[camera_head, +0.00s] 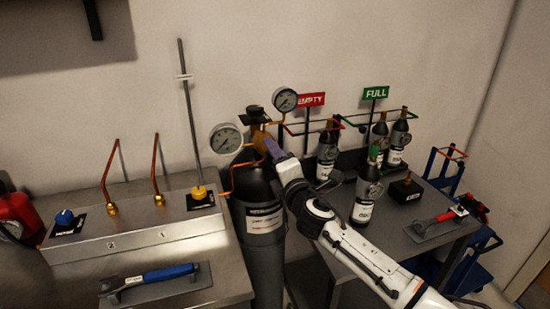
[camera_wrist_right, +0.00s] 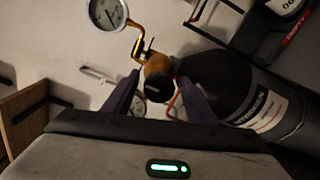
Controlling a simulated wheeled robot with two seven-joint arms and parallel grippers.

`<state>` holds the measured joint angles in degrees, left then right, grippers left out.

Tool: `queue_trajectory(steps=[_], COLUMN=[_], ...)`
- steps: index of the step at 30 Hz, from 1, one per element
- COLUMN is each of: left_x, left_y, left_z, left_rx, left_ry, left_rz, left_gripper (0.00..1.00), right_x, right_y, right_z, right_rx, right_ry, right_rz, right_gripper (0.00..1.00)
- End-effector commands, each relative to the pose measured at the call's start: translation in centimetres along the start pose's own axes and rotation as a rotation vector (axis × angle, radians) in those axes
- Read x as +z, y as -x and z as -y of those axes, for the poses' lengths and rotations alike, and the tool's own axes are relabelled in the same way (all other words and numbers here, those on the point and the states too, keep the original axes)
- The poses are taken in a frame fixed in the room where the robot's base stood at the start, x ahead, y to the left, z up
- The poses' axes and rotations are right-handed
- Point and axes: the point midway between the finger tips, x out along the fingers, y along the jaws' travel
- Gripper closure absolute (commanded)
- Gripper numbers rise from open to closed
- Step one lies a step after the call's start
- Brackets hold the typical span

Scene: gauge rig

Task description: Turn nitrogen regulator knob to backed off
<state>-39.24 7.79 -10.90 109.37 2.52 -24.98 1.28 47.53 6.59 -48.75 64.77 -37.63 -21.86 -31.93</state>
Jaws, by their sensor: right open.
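The nitrogen regulator is a brass body (camera_head: 260,136) on top of the tall dark gas cylinder (camera_head: 263,255), with two round gauges. My right gripper (camera_head: 271,147) is at the regulator. In the right wrist view my open right gripper (camera_wrist_right: 158,80) has its two purple fingers either side of a dark round knob (camera_wrist_right: 158,88) on the brass body. Gaps at the fingers are hard to judge, and I cannot see a clear grip on it. In the head view the gripper hides the knob, so its setting cannot be read. My left gripper is not in view.
One gauge (camera_head: 226,138) stands left of the regulator, another (camera_head: 285,99) above right. A steel bench (camera_head: 150,238) with a blue knob, yellow knob and copper tubes is at left. Several small bottles stand on a dark table (camera_head: 408,247) at right, by EMPTY and FULL signs.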

Motion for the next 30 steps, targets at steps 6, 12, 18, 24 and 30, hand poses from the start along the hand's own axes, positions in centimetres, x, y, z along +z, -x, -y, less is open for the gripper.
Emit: queue_trajectory(steps=[6, 12, 18, 24, 30], left_x=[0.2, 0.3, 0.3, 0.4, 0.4], left_y=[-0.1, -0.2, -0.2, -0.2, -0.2], left_z=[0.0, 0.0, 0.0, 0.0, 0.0], left_rx=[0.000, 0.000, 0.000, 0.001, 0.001], left_ry=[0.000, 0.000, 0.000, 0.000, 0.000], left_rz=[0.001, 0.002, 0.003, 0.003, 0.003], left_gripper=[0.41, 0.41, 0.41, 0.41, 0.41], right_x=[0.0, 0.0, 0.0, 0.0, 0.0], right_y=[0.8, 3.6, 7.0, 9.4, 10.3], right_z=[0.0, 0.1, 0.1, 0.1, 0.1], right_rx=[0.003, 0.000, 0.000, 0.000, -0.001], right_ry=[0.000, -0.001, -0.001, 0.000, 0.000], right_rz=[0.000, -0.001, -0.001, -0.001, 0.000], right_gripper=[0.48, 0.48, 0.48, 0.48, 0.48])
